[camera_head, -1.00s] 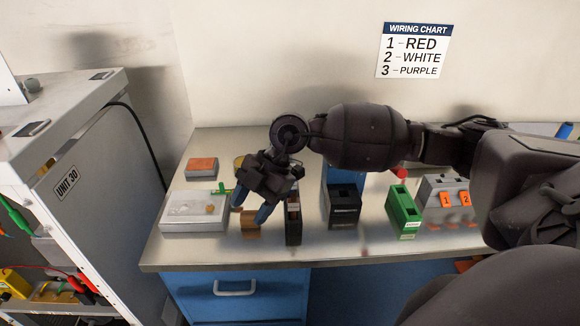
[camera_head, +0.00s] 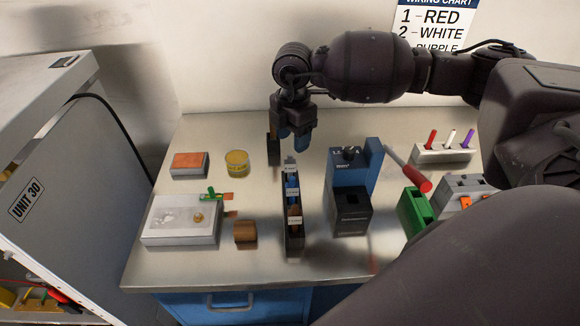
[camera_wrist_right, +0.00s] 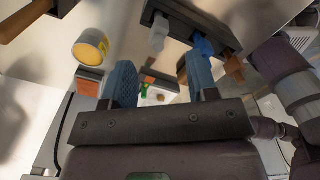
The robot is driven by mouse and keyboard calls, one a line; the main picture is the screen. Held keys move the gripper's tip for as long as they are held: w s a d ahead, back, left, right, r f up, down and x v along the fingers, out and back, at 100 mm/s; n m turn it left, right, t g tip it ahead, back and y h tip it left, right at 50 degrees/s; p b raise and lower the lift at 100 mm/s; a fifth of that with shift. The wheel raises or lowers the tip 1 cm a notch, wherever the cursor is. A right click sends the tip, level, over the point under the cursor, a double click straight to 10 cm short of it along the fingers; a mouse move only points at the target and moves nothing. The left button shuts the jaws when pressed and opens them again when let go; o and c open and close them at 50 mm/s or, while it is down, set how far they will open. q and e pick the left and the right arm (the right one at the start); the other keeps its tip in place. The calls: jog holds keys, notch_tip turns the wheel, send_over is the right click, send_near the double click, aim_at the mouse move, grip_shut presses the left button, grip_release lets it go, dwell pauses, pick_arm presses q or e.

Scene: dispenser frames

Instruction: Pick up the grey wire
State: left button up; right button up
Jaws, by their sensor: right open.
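A narrow black dispenser rack (camera_head: 288,244) stands on the steel table, with grey, blue and orange-brown pieces in a row of labelled slots. The grey wire (camera_head: 290,168) appears to be the pale piece at the rack's far end; in the right wrist view its grey end (camera_wrist_right: 157,34) sticks out of the rack. My right gripper (camera_head: 294,138) is open and empty, just beyond and above the rack's far end. Its blue fingers, seen in the right wrist view (camera_wrist_right: 160,75), are apart from the grey wire. My left gripper is out of view.
A blue and black device (camera_head: 350,200) stands right of the rack, beside a red-handled tool (camera_head: 421,181). A yellow tin (camera_head: 237,163), copper spool (camera_head: 245,233) and white tray (camera_head: 165,232) are left. A dark upright piece (camera_head: 273,150) is close to my right gripper.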

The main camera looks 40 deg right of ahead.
aim_at(290, 155)
jog(key=f, duration=0.8)
jog(key=shift+w+a+f, duration=0.15)
jog(key=shift+a+f, duration=0.05)
jog(key=shift+a, duration=0.05)
jog(key=shift+c, duration=0.3)
grip_shut()
